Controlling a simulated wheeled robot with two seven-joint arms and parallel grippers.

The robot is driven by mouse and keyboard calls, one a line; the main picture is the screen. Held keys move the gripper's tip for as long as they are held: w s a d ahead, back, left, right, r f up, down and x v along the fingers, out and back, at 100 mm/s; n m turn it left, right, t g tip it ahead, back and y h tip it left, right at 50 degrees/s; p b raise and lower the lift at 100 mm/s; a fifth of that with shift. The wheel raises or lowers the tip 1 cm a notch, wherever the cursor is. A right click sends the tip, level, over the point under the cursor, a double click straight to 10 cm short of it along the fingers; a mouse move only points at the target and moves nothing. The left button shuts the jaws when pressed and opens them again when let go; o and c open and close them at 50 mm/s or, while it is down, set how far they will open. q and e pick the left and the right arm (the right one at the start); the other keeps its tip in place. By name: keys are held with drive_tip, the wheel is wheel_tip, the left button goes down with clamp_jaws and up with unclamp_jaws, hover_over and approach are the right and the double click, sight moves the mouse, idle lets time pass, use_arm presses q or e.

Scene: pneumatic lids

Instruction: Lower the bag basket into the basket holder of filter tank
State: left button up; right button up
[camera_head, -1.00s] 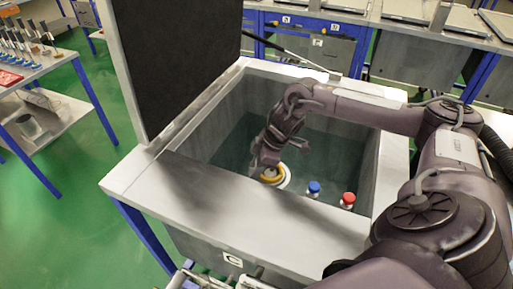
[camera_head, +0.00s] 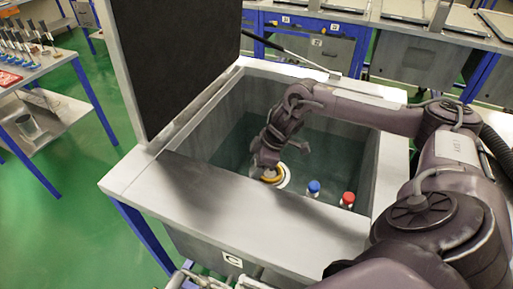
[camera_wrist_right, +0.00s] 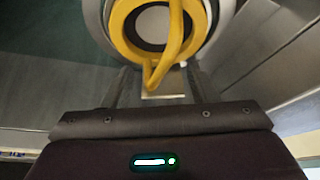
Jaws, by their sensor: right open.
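The filter tank (camera_head: 150,180) is a grey open box with its black-lined lid (camera_head: 180,60) standing up at the left. Inside it, the bag basket (camera_head: 283,181) shows as a yellow ring and handle within a round white rim, low near the front wall. My right gripper (camera_head: 266,166) is down in the tank right at the basket, hiding part of it. In the wrist view the yellow handle (camera_wrist_right: 178,38) reaches between the two open, blurred fingers (camera_wrist_right: 160,88). I cannot tell whether they touch it. The basket's lower part and the holder are not clearly visible. My left gripper is out of view.
A blue-capped item (camera_head: 313,188) and a red-capped item (camera_head: 347,200) stand in the tank to the right of the basket. A bench with tools (camera_head: 30,60) is at the left; more tanks stand behind.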

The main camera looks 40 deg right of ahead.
drive_tip(key=shift+s+a+f, duration=0.2)
drive_tip(key=shift+s+f, duration=0.2)
drive_tip(key=shift+s, duration=0.05)
drive_tip(key=v, duration=0.2)
drive_tip(key=b+v, duration=0.1)
drive_tip(key=v, duration=0.4)
drive_tip(key=shift+w+d+r, duration=0.2)
drive_tip(key=shift+w+r, duration=0.05)
drive_tip(key=shift+w, duration=0.05)
drive_tip(key=shift+d+r, duration=0.15)
drive_tip(key=shift+r, duration=0.35)
